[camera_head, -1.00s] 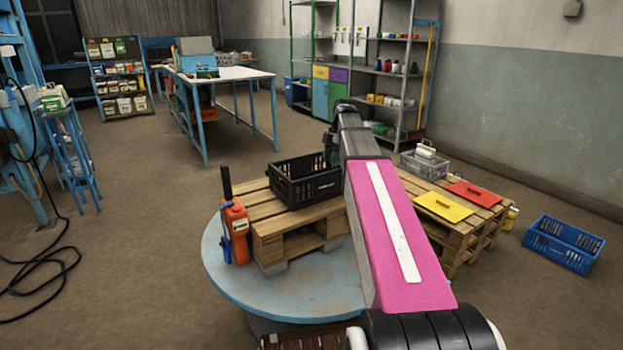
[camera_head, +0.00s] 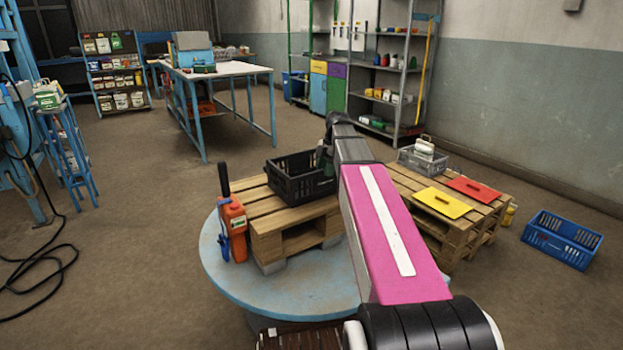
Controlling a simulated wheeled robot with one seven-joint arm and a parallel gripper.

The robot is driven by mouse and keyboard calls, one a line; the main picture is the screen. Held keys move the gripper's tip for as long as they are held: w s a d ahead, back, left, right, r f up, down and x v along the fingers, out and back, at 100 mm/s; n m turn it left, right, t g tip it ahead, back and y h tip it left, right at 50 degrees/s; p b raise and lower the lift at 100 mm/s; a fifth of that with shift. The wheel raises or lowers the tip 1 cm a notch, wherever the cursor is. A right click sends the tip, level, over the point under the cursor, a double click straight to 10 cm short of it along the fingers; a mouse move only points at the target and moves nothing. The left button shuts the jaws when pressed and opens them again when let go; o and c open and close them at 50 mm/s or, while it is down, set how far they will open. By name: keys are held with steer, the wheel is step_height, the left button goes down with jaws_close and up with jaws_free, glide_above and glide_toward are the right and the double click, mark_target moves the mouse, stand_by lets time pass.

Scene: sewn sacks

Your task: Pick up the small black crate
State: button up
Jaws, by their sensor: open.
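The small black crate (camera_head: 293,183) stands upright on the left wooden pallet, towards its back right. Its right end is partly hidden behind my arm. My gripper (camera_head: 324,160) shows only in part, as a dark shape at the crate's right end, with my arm reaching over from the right. Its fingers are mostly hidden by the arm and the crate. I cannot tell whether it touches the crate's wall.
The pallet (camera_head: 270,215) sits on a round blue table (camera_head: 285,300). An orange tool (camera_head: 232,225) stands at its left. A second pallet at right carries a yellow plate (camera_head: 443,203), a red plate (camera_head: 475,189) and a grey crate (camera_head: 422,163). A blue crate (camera_head: 562,240) lies on the floor.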

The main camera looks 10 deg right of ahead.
steer(key=x, duration=0.2)
steer(key=shift+f, duration=0.3)
jaws_close()
steer(key=shift+r, duration=0.15)
